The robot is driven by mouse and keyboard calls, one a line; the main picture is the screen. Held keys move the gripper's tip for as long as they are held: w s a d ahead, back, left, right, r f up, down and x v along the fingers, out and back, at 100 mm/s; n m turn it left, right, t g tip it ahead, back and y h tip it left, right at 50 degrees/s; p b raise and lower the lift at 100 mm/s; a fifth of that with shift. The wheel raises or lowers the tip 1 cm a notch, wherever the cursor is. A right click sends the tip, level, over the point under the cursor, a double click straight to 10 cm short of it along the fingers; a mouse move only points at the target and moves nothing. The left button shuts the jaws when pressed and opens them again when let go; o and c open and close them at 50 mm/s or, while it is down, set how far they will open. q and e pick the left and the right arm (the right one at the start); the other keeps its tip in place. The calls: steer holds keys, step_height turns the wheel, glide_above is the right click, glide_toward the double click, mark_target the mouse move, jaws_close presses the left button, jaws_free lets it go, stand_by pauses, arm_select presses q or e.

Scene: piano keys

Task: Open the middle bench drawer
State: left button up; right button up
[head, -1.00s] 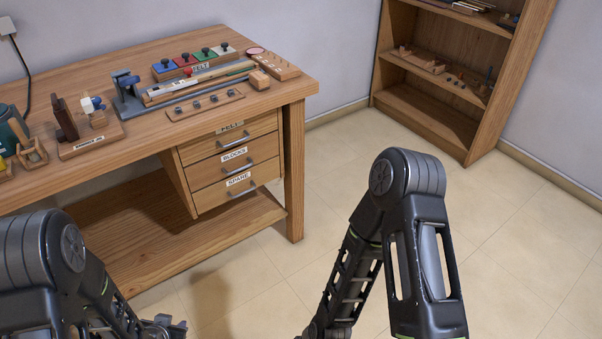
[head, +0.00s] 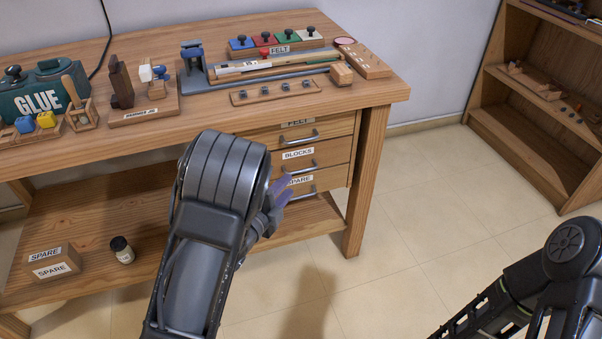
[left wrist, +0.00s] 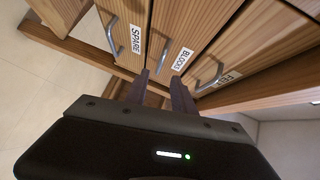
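The middle bench drawer (head: 335,157), labelled BLOCKS, is shut. Its metal bar handle (head: 302,168) is partly visible beside my left arm. My left gripper (head: 280,190) is in front of the drawer stack, low and left of that handle, partly hidden by my forearm. In the left wrist view, its two fingers (left wrist: 160,88) are apart, with nothing seen between them. They point toward the BLOCKS drawer, and its handle (left wrist: 163,55) is just beyond the tips. I cannot tell the exact gap. My right arm is at the lower right; its gripper is out of frame.
The top drawer (head: 335,129) and the SPARE drawer (head: 335,181) are shut. The bench top (head: 365,92) above carries a glue box (head: 45,90) and wooden tool blocks. A bench leg (head: 367,180) stands right of the drawers. Open floor lies to the right.

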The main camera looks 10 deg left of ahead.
arm_select(q)
steer(key=shift+w, duration=0.1)
steer(key=b, duration=0.1)
glide_toward(315, 155)
steer(key=w+f, duration=0.2)
steer(key=f, duration=0.1)
steer(key=shift+w+a, duration=0.4)
steer(key=shift+c, duration=0.4)
jaws_close()
stand_by(0.7)
